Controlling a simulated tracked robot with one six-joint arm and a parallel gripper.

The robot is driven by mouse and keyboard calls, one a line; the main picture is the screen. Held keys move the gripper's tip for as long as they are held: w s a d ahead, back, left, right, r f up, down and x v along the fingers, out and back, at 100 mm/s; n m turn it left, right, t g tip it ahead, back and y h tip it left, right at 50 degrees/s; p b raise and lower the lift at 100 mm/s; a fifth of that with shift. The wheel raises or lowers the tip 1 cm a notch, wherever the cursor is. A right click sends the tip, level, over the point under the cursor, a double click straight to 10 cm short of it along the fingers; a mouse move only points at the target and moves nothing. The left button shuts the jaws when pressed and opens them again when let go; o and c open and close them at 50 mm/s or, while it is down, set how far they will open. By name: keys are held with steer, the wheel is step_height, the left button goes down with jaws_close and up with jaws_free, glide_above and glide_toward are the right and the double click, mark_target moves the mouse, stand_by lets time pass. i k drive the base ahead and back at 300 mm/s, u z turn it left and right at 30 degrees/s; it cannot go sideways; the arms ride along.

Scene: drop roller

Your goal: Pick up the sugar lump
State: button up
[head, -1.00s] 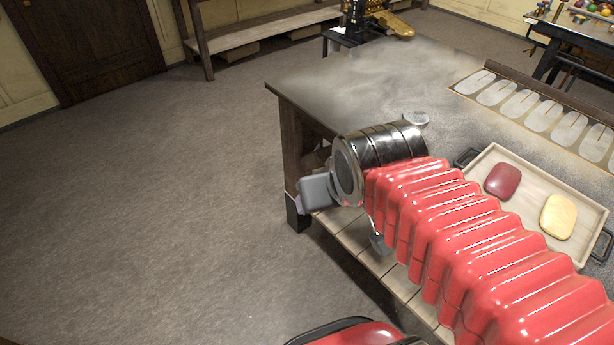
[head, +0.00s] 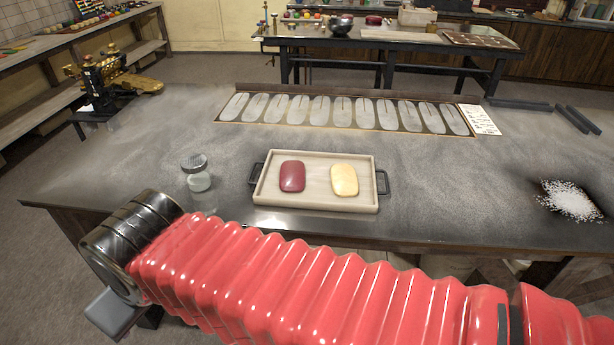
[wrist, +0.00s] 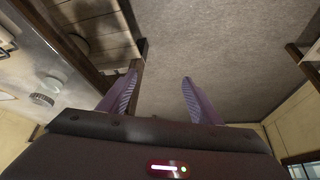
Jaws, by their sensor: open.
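I cannot make out a thing that is clearly a sugar lump. A pale tray (head: 318,200) with dark handles stands near the table's front edge. It holds a dark red rounded block (head: 292,176) on the left and a pale yellow rounded block (head: 344,180) on the right. My gripper (wrist: 160,88) is open and empty in the wrist view, its two purple fingers apart over bare floor. In the head view only a grey part of it (head: 113,312) shows, at the lower left in front of the table, away from the tray.
A glass shaker with a metal lid (head: 198,176) stands left of the tray. A heap of white grains (head: 570,202) lies at the table's right. A row of oval plates (head: 340,113) lies behind. A black-and-gold machine (head: 105,80) stands back left. The tabletop between is mostly clear.

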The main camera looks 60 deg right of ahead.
mark_target(344, 182)
steer(key=z, duration=2.1)
steer(key=k, duration=0.6)
steer(key=z, duration=0.25)
steer(key=i, duration=0.5)
